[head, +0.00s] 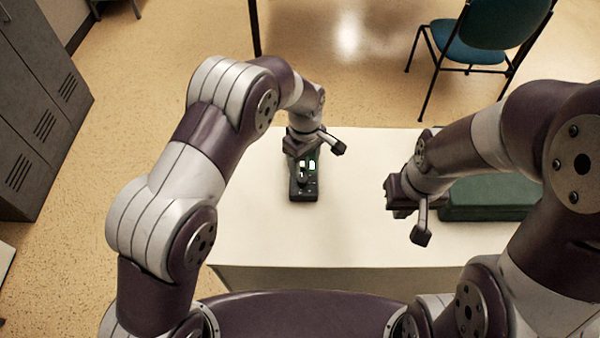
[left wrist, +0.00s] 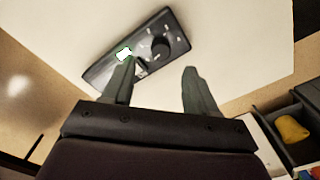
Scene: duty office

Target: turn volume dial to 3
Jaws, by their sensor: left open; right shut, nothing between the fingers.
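A small black control panel (head: 304,192) lies on the white table; it also shows in the left wrist view (left wrist: 102,71). It has a round black dial (left wrist: 160,47) with small pale marks around it, and a bright green-edged window (left wrist: 124,54). I cannot read the dial's setting. My left gripper (head: 302,165) is over the panel; in the left wrist view its fingers (left wrist: 157,67) are open and empty, with the dial beyond the gap between them. Whether they touch the panel is unclear. My right gripper (head: 390,192) is shut and empty, to the right of the panel.
A dark green case (head: 490,198) is on the table at the right, partly behind my right arm. The white tabletop (head: 255,220) left of and before the panel is clear. A container with a yellow item (left wrist: 292,130) shows in the left wrist view. A chair (head: 475,45) stands beyond the table.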

